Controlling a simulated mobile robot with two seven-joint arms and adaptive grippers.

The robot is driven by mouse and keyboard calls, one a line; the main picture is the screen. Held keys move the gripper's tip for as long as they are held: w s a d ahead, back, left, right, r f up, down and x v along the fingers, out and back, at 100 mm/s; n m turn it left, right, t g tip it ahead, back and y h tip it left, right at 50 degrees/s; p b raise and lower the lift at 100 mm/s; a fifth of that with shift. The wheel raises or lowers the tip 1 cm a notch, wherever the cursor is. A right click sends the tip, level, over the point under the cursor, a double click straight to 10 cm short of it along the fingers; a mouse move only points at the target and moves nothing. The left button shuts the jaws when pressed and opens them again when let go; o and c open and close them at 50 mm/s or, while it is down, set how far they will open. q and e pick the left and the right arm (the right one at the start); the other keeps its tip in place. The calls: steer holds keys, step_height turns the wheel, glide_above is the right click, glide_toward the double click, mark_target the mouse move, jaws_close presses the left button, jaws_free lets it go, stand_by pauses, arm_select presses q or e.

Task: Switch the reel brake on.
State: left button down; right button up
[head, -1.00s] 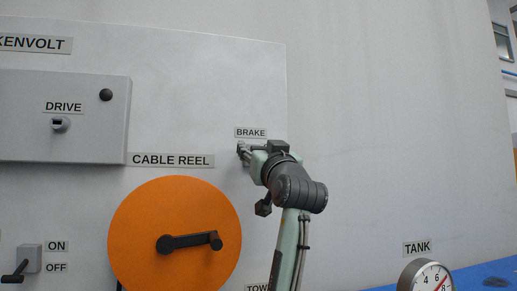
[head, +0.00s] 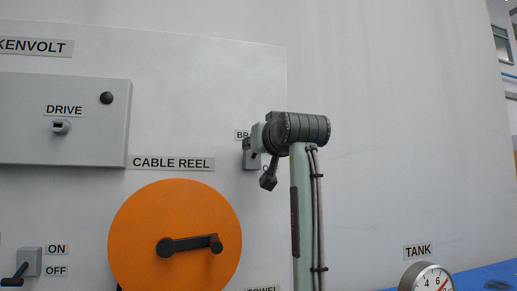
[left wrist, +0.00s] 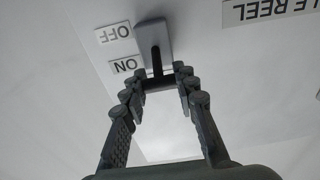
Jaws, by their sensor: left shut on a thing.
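The brake switch is a grey box (head: 251,160) below the partly covered BRAKE label (head: 242,135) in the head view. It also shows upside down in the left wrist view (left wrist: 150,32), with its OFF label (left wrist: 113,32) and ON label (left wrist: 125,65) beside it. Its dark lever (left wrist: 157,62) reaches from the box toward the ON side of that picture and ends in a crossbar. My left gripper (left wrist: 160,82) has its fingertips at both ends of this crossbar and is shut on it. In the head view my arm hides most of the gripper. My right gripper is not in view.
The orange cable reel (head: 140,235) with its black crank is at lower left of the brake. A grey drive box (head: 65,130) is further left, above another ON/OFF switch (head: 30,262). A tank gauge (head: 425,280) is at lower right. The wall right of my arm is clear.

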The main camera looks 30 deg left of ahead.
arm_select(q)
steer(key=shift+r, duration=0.1)
steer(key=c, duration=1.2)
jaws_free()
steer(key=shift+o, duration=0.2)
steer(key=v, duration=1.2)
